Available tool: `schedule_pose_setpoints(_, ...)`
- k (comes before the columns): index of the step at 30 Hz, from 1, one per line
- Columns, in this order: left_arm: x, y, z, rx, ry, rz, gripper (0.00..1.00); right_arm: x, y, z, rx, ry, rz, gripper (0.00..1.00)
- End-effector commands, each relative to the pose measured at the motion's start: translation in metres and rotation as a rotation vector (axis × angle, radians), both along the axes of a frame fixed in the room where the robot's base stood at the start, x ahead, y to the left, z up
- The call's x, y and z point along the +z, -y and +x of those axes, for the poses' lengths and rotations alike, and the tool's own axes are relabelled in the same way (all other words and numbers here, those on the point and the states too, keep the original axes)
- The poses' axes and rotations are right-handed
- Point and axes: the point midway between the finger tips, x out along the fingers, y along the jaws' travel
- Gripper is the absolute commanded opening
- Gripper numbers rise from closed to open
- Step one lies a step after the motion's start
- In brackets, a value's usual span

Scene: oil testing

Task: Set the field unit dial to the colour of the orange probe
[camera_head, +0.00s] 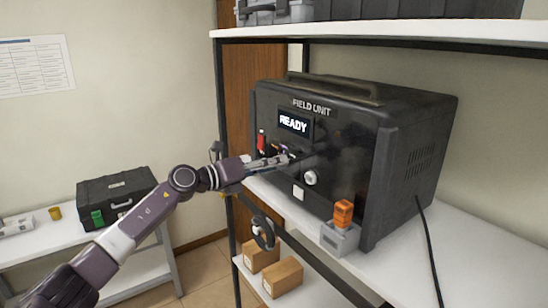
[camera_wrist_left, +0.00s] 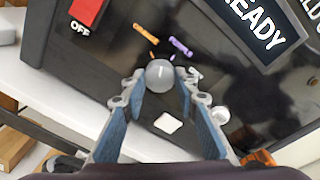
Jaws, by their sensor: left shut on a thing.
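The field unit (camera_head: 335,150) is a large dark box on the shelf, its screen (camera_head: 294,123) reading READY. In the left wrist view its round grey dial (camera_wrist_left: 160,76) sits between my left gripper's fingertips. A short pale line on the dial points roughly up, between an orange mark (camera_wrist_left: 146,32) and a purple mark (camera_wrist_left: 181,47). My left gripper (camera_head: 285,159) is shut on the dial, which its fingers largely hide in the head view. The orange probe (camera_head: 343,213) stands upright in a grey holder (camera_head: 340,238) before the unit. My right gripper is out of view.
A white button (camera_head: 298,193) and a pale round knob (camera_head: 311,177) are on the panel near my gripper. A red switch (camera_wrist_left: 90,12) marked OFF is left of the dial. Cardboard boxes (camera_head: 282,277) lie on the lower shelf. A dark case (camera_head: 117,197) stands on the left table.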

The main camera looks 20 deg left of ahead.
Motion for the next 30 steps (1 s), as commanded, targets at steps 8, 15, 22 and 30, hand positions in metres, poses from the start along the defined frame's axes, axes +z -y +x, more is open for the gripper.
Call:
schedule_pose_setpoints(8,0.003,-0.001,0.000,0.001,-0.155,-0.197,0.03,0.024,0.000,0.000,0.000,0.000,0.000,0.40)
schedule_pose_setpoints(15,0.003,-0.001,0.001,0.003,-0.256,-0.331,0.03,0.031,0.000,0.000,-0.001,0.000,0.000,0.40)
schedule_pose_setpoints(22,0.002,-0.001,0.001,0.003,-0.316,-0.408,0.03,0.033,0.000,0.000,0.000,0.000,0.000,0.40)
schedule_pose_setpoints(30,0.002,-0.001,0.001,0.003,-0.343,-0.442,0.04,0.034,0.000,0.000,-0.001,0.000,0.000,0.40)
